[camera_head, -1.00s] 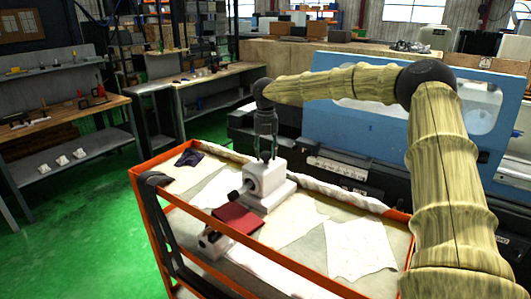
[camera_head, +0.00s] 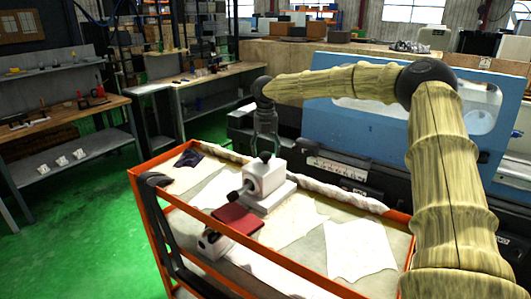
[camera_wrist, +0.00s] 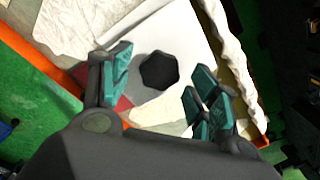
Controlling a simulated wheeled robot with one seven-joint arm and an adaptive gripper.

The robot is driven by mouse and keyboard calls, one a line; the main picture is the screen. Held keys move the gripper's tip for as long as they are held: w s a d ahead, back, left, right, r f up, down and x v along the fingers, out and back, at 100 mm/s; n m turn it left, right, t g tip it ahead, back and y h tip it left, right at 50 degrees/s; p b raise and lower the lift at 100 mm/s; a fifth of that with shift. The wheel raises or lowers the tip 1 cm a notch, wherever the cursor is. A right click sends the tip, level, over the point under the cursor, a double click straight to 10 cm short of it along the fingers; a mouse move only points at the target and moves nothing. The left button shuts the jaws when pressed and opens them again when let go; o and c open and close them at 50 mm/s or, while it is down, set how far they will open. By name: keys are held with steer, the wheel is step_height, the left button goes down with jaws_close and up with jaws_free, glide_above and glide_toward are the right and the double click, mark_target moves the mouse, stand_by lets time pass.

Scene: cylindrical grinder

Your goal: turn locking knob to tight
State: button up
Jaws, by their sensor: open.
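The black locking knob (camera_wrist: 158,70) has a many-sided head and shows between my fingers in the wrist view. In the head view a small black knob (camera_head: 265,156) tops the white block (camera_head: 264,177) on the cart. My gripper (camera_head: 264,143) hangs above that block, pointing down. In the wrist view my gripper (camera_wrist: 156,78) is open, with its teal finger pads on either side of the knob. A gap shows between each pad and the knob. I cannot tell how far above the knob the fingertips are.
The block stands on an orange-framed cart (camera_head: 285,260) lined with cloths. A second black knob (camera_head: 235,195) juts from the block's side, near a dark red block (camera_head: 237,218). A blue machine (camera_head: 390,120) stands behind the cart.

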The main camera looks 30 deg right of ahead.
mark_target(266, 154)
step_height(266, 154, up, 11)
stand_by(0.4)
steer(key=shift+r, duration=0.1)
stand_by(0.3)
